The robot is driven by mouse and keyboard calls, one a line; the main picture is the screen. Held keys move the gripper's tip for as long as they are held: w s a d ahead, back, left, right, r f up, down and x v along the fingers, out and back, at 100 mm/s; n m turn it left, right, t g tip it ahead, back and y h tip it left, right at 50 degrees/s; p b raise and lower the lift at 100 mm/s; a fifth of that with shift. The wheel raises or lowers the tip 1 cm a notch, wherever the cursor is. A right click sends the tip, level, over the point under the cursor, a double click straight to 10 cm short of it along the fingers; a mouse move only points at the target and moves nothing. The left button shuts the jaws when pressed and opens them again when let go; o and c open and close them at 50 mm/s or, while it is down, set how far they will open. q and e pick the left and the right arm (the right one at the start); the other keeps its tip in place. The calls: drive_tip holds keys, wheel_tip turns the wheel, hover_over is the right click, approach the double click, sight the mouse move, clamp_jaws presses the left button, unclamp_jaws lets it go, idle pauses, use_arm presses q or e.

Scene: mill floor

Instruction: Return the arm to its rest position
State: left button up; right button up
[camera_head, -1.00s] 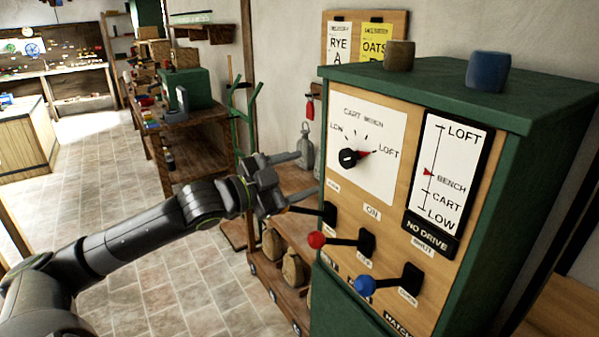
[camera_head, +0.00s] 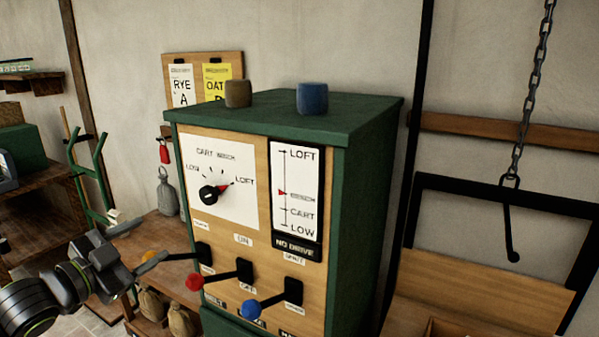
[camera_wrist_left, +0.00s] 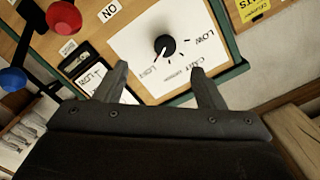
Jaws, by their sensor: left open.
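My left gripper (camera_head: 134,241) is open and empty in the head view. It is at the lower left of the green control cabinet (camera_head: 365,190), with one finger close to an orange lever knob (camera_head: 149,256); I cannot tell whether they touch. In the left wrist view my open gripper (camera_wrist_left: 160,70) has nothing between its fingers, and the dial (camera_wrist_left: 164,46) shows beyond them. The dial knob (camera_head: 209,194) has its red mark toward LOFT. My right gripper is not in view.
A red lever (camera_head: 195,282) and a blue lever (camera_head: 250,308) stick out from the cabinet front. A chain with a hook (camera_head: 511,245) hangs at the right. Sacks (camera_head: 181,319) sit on a low shelf below my left gripper.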

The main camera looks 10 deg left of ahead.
use_arm(q)
drive_tip(key=s+f+n+g+y, duration=0.25)
drive_tip(key=s+f, duration=0.25)
drive_tip(key=f, duration=0.6)
drive_tip(key=s+f+n+g+y, duration=0.2)
drive_tip(key=s+f+n+y, duration=0.15)
drive_tip(key=f, duration=0.65)
drive_tip(key=s+d+f+n+g+y, duration=0.1)
drive_tip(key=s+f+n+g, duration=0.2)
drive_tip(key=s, duration=0.4)
drive_tip(key=s+d+f+n+g, duration=0.25)
drive_tip(key=s+f, duration=0.25)
drive_tip(key=s, duration=0.3)
drive_tip(key=s+d+f+n+g+y, duration=0.1)
drive_tip(key=s+f+g, duration=0.2)
drive_tip(key=s+f, duration=0.3)
wheel_tip(320, 180, down, 24)
drive_tip(key=a+g, duration=0.1)
drive_tip(key=a, duration=0.1)
drive_tip(key=s+d+f+g, duration=0.1)
drive_tip(key=s+f, duration=1.4)
drive_tip(key=shift+s+d+h, duration=0.15)
drive_tip(key=shift+s+h, duration=0.15)
drive_tip(key=shift+s, duration=0.05)
